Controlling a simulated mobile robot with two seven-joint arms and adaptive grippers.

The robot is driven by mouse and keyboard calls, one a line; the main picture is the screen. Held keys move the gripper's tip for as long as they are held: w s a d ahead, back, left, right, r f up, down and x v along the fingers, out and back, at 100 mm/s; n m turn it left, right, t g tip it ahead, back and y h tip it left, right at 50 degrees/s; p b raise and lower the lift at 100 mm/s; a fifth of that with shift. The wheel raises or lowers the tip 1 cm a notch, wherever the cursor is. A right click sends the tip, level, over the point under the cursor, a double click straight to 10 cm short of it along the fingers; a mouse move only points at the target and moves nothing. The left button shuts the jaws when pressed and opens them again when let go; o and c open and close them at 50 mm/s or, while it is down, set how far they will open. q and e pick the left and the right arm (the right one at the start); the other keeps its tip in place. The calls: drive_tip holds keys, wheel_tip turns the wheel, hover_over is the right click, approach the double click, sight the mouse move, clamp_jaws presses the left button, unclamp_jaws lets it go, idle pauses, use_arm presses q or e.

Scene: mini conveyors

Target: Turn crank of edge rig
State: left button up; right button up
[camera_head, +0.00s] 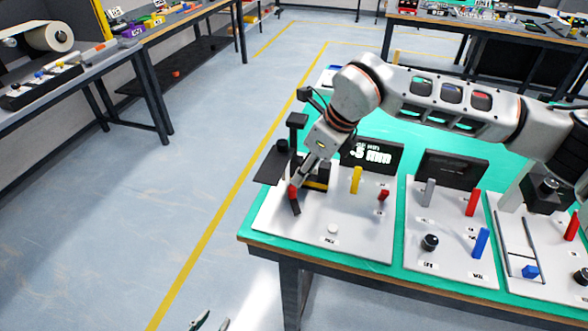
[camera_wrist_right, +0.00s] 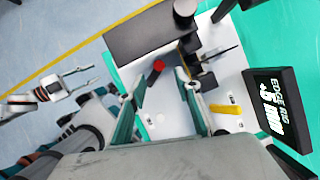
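The edge rig is a white panel (camera_head: 345,240) at the left end of the green table, with a dark display (camera_head: 372,156) reading "EDGE RIG" and a millimetre value in the right wrist view (camera_wrist_right: 277,110). Its crank (camera_head: 294,200) is a dark lever with a red knob, also seen in the right wrist view (camera_wrist_right: 159,67). My right gripper (camera_wrist_right: 162,76) is open, its fingertips on either side of the red knob; I cannot tell whether they touch it. My left gripper (camera_head: 211,322) hangs low beside the table, open and empty in the right wrist view (camera_wrist_right: 88,79).
A dark plate (camera_head: 270,166) and black post (camera_head: 297,128) stand at the rig's left edge. A yellow lever (camera_head: 356,180) and a small red lever (camera_head: 383,195) stand right of the crank. Other panels (camera_head: 450,268) fill the table to the right. Floor to the left is clear.

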sight(293, 188)
drive_tip(key=shift+x, duration=3.85)
clamp_jaws()
